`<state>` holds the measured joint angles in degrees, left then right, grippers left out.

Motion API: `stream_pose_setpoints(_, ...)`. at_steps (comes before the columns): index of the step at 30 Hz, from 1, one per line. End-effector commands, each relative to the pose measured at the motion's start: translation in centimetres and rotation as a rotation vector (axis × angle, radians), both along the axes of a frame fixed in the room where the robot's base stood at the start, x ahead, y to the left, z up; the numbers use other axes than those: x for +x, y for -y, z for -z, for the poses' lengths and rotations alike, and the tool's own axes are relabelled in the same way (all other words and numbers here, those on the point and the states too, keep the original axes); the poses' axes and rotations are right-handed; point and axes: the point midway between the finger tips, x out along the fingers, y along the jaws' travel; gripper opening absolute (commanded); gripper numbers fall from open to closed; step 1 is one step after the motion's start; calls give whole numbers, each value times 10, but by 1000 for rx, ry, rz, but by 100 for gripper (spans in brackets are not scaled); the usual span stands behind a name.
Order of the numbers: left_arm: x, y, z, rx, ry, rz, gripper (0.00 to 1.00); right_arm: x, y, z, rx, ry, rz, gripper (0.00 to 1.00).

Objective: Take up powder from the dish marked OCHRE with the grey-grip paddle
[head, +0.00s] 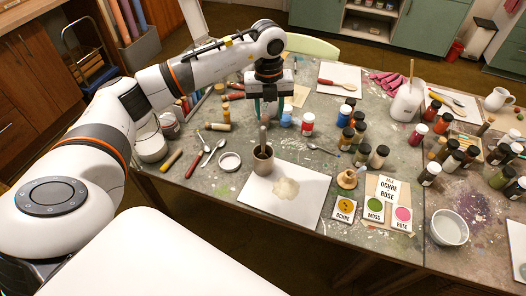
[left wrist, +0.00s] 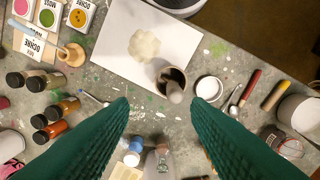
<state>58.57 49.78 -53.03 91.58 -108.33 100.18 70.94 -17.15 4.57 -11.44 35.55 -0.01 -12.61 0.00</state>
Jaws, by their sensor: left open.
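The dish marked OCHRE (head: 344,205) holds yellow powder near the table's front edge, left of the dishes marked MOSS (head: 374,205) and ROSE (head: 402,215). In the left wrist view, the OCHRE dish (left wrist: 79,18) is at the top left. A slim tool with a pale grey-blue grip (left wrist: 30,35) shows there, its end at a round wooden piece (left wrist: 72,55); I cannot tell its tip. My left gripper (head: 270,108) is open and empty, pointing down over the table behind the mortar, apart from both dish and tool. My right gripper is not in view.
A mortar with pestle (head: 263,160) stands on a white sheet (head: 300,207) with pale powder. Several bottles (head: 379,156) stand behind the dishes. A card reading OCHRE and ROSE (head: 388,189) is behind MOSS. A white bowl (head: 448,228) stands right.

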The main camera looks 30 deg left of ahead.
Motion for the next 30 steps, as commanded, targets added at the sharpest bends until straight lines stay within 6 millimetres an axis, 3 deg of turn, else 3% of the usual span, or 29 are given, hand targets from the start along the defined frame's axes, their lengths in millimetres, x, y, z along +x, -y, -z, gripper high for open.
stream_pose_setpoints(3,-1,-11,3,42,-13,-24,44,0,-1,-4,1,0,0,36)
stream_pose_setpoints(12,-2,-11,52,39,-14,-21,44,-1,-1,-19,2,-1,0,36)
stream_pose_setpoints(20,-4,-12,72,38,-13,-20,44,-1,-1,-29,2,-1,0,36)
stream_pose_setpoints(24,-8,-16,93,37,-15,-20,44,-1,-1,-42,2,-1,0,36)
stream_pose_setpoints(30,-7,-16,115,36,-12,-18,44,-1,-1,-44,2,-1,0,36)
